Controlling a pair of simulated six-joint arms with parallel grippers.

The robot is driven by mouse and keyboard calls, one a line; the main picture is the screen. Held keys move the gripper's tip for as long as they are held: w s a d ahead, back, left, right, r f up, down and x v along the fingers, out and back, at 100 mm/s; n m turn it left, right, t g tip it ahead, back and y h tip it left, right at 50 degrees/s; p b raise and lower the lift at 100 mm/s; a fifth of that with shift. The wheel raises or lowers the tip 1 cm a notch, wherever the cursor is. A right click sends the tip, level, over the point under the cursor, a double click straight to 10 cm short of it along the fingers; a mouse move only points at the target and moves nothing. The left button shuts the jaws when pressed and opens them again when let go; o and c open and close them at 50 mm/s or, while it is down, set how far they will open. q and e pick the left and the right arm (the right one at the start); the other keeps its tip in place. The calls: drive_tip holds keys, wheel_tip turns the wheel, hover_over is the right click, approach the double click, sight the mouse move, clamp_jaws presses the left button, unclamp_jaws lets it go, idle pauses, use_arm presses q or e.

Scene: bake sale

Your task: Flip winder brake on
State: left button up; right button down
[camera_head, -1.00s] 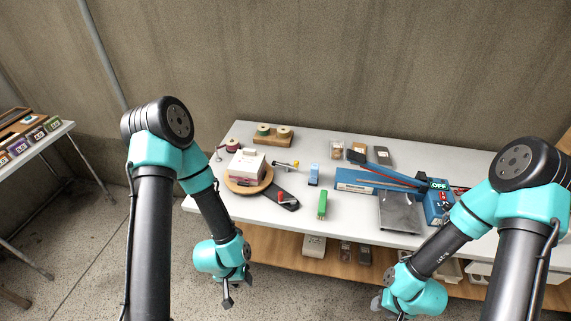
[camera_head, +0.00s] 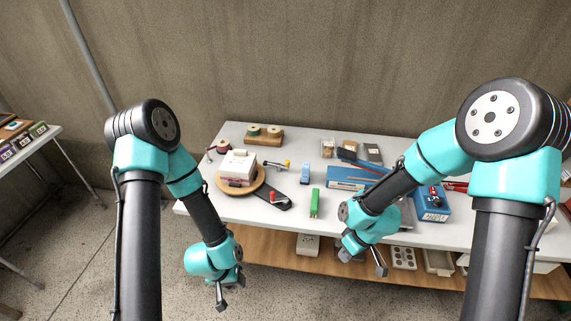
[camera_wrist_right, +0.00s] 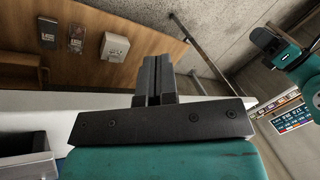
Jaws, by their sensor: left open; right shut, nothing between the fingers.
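A dark red spool (camera_head: 223,145) with a small crank-like handle stands at the table's left end; I take it for the winder, but its brake is too small to make out. A black strip with a red lever (camera_head: 273,196) lies in front of the cake box; I cannot tell whether it belongs to the winder. My left gripper (camera_head: 222,299) is open and empty, low in front of the table. My right gripper (camera_head: 381,263) is shut and empty near the table's front edge, far right of the spool. Its shut fingers show in the right wrist view (camera_wrist_right: 154,82).
A white box (camera_head: 238,166) sits on a round wooden board (camera_head: 258,185). A wooden spool holder (camera_head: 265,140), a blue stapler-like thing (camera_head: 305,173) and a green one (camera_head: 315,203) stand nearby. The table's front left is clear.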

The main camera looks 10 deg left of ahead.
sight(276, 165)
drive_tip(key=w+a+r+n, duration=0.2)
drive_tip(key=w+a+n, duration=0.1)
drive_tip(key=n, duration=0.1)
drive_tip(key=w+a+r+n+t+h, duration=0.1)
drive_tip(key=w+a+r+n, duration=0.2)
drive_tip(key=w+a+n, duration=0.1)
drive_tip(key=w+a+r+n+h, duration=0.1)
drive_tip(key=w+a+r+n, duration=0.2)
drive_tip(key=n, duration=0.3)
drive_tip(key=shift+w+a, duration=0.5)
drive_tip(key=shift+w, duration=0.1)
drive_tip(key=w+a+r+n+t+h, duration=0.1)
drive_tip(key=w+a+r+n+t, duration=0.1)
drive_tip(key=w+a+n, duration=0.3)
drive_tip(key=w+a+r+n+t, duration=0.2)
drive_tip(key=w+a+r+n, duration=0.3)
drive_tip(key=n, duration=0.3)
drive_tip(key=shift+w+a+r+n+t+h, duration=0.3)
drive_tip(key=shift+w+a+n+t+h, duration=0.1)
drive_tip(key=shift+w+a, duration=0.3)
drive_tip(key=shift+f, duration=0.1)
drive_tip(key=x, duration=1)
drive_tip(key=shift+w+f, duration=0.1)
drive_tip(key=shift+f, duration=0.05)
drive_tip(key=shift+w, duration=1.9)
